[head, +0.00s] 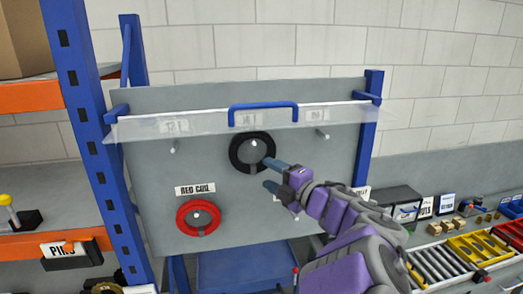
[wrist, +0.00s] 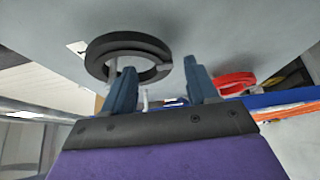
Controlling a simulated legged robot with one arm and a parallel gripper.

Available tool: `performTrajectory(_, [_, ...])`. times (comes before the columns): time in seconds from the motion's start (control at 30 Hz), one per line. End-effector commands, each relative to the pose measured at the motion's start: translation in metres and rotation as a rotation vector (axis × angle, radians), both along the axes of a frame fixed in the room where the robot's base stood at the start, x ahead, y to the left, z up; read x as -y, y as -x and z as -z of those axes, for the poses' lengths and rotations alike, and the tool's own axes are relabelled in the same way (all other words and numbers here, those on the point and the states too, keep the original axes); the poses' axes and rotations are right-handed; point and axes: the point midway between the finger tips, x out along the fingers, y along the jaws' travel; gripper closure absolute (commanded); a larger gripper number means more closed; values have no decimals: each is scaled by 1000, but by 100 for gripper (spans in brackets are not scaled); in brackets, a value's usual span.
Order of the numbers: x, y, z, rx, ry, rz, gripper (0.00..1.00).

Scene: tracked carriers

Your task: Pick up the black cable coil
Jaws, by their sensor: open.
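The black cable coil (head: 236,152) hangs on a peg on the grey board, just below the clear panel. My gripper (head: 270,174) is at the coil's lower right, its two blue fingers apart and nothing held. In the wrist view the coil (wrist: 125,43) shows as a dark ring around a peg. There my gripper (wrist: 158,66) is open. One finger overlaps part of the ring in the picture, and the ring's near end shows between the fingers. I cannot tell whether a finger touches it.
A red coil (head: 183,217) hangs lower left under a "RED COIL" label (head: 195,189). A clear panel (head: 205,122) with a blue handle (head: 263,105) crosses the board's top. Blue posts (head: 85,120) flank the board. A roller conveyor (head: 437,268) and yellow bins (head: 477,247) stand right.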

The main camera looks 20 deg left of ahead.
Motion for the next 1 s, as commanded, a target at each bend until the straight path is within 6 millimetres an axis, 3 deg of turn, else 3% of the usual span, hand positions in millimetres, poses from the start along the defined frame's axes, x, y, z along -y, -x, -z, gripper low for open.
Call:
performTrajectory(0.53, [-26,-25,-2,-2,-10,-4,42])
performTrajectory(0.8, [-44,-25,0,1,-3,-3,42])
performTrajectory(1.0, [-46,-25,0,2,-1,-4,61])
